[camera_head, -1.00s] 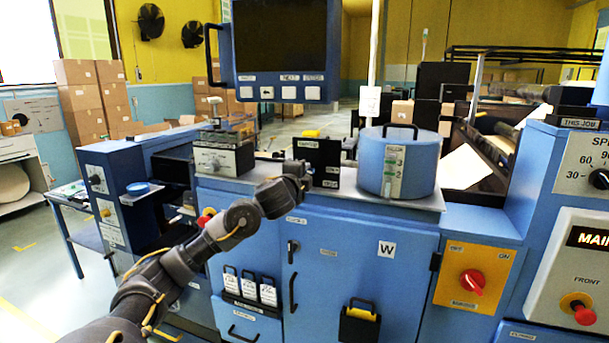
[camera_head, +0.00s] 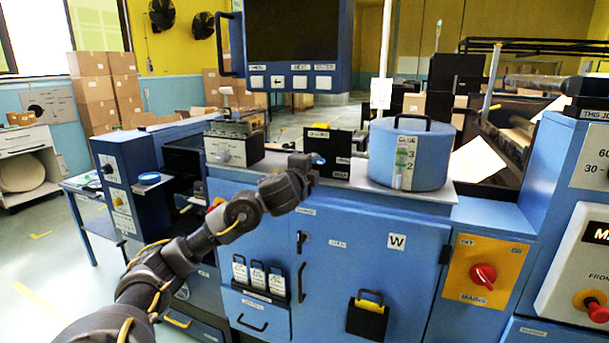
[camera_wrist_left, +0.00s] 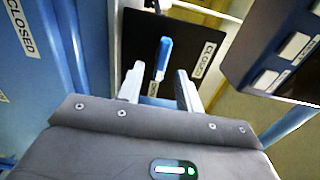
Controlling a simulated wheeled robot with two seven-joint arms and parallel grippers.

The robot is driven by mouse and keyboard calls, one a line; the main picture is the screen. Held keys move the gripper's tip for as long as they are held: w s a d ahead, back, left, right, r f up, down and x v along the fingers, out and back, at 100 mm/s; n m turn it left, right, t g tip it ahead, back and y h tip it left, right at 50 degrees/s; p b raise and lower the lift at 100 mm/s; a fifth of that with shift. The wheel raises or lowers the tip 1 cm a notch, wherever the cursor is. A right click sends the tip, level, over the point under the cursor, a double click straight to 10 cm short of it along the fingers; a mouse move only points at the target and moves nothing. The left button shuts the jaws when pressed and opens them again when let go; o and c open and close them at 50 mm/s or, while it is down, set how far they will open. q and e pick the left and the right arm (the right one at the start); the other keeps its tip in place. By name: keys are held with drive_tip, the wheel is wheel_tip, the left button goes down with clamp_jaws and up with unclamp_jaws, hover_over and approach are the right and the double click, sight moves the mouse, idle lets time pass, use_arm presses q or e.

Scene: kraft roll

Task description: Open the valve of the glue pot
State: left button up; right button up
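The glue pot (camera_head: 408,165) is a blue drum with a black-handled lid and a numbered strip, standing on the counter right of centre. To its left is a black plate (camera_head: 341,150) with small white labels. In the head view this gripper (camera_head: 311,162) is in front of the plate. My right gripper is out of view.
A grey-topped device (camera_head: 234,144) stands on the counter left of my gripper. A monitor (camera_head: 293,40) with a button row hangs above. The blue cabinet (camera_head: 350,265) below has handles and label holders. A red mains switch (camera_head: 482,276) is to the right.

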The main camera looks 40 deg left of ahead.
use_arm(q)
drive_tip(key=v, duration=0.7)
drive_tip(key=shift+s+d+p, duration=0.15)
drive_tip(key=shift+s+p, duration=0.25)
